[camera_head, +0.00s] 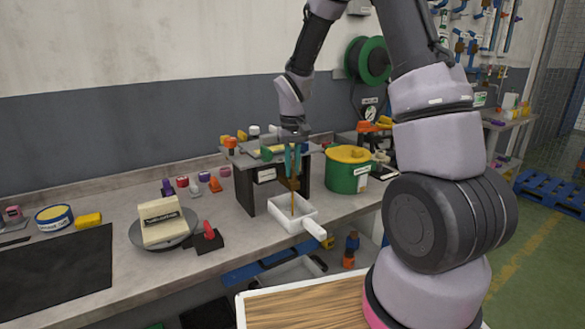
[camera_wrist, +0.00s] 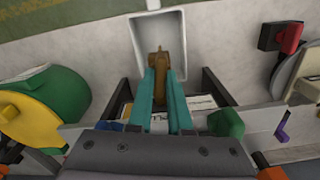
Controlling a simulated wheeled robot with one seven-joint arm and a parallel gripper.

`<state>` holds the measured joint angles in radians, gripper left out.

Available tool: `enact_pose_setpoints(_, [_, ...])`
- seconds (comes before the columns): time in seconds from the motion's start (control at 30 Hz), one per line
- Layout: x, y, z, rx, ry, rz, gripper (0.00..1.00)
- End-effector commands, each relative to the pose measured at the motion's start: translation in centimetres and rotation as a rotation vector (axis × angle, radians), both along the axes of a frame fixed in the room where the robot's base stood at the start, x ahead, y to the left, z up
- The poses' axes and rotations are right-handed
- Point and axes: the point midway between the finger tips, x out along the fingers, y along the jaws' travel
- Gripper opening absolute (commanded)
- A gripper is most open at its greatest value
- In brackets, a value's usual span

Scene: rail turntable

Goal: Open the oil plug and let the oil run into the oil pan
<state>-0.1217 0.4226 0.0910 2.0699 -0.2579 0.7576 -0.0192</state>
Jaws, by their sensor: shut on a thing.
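My gripper (camera_head: 292,174), with two long teal fingers, points down at the front of a dark stand (camera_head: 248,190). In the wrist view, my gripper (camera_wrist: 160,76) is shut on a brown plug-like piece (camera_wrist: 159,60) between its fingertips. The brown piece is small and partly covered by the fingers in the head view. A thin amber line, like a stream of oil, runs down from it into the white oil pan (camera_head: 279,214). The pan stands below with its handle toward the front right. It also shows in the wrist view (camera_wrist: 137,42).
A green pot with a yellow lid (camera_head: 345,176) stands close right of the stand. A grey plate (camera_head: 140,236) with a cream block and a red-handled black item (camera_head: 208,240) lie to the left. Small coloured parts line the back. The bench's front edge is near the pan.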

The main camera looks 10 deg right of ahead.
Motion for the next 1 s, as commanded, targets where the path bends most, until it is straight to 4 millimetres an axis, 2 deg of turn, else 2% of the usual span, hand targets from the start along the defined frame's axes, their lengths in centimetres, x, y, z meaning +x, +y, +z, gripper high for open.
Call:
enact_pose_setpoints(0.3, [0.09,0.00,0.08,0.000,-0.003,0.078,0.00])
enact_pose_setpoints(0.73, [0.10,0.00,0.09,0.000,-0.003,0.087,0.00])
enact_pose_setpoints(0.77, [0.10,0.01,0.09,0.000,-0.003,0.086,0.25])
enact_pose_setpoints(0.8, [0.09,0.00,0.08,0.000,-0.003,0.086,0.40])
enact_pose_setpoints(0.83, [0.09,0.00,0.08,0.000,-0.003,0.086,0.47])
enact_pose_setpoints(1.0, [0.05,-0.01,0.04,0.000,-0.002,0.086,0.47])
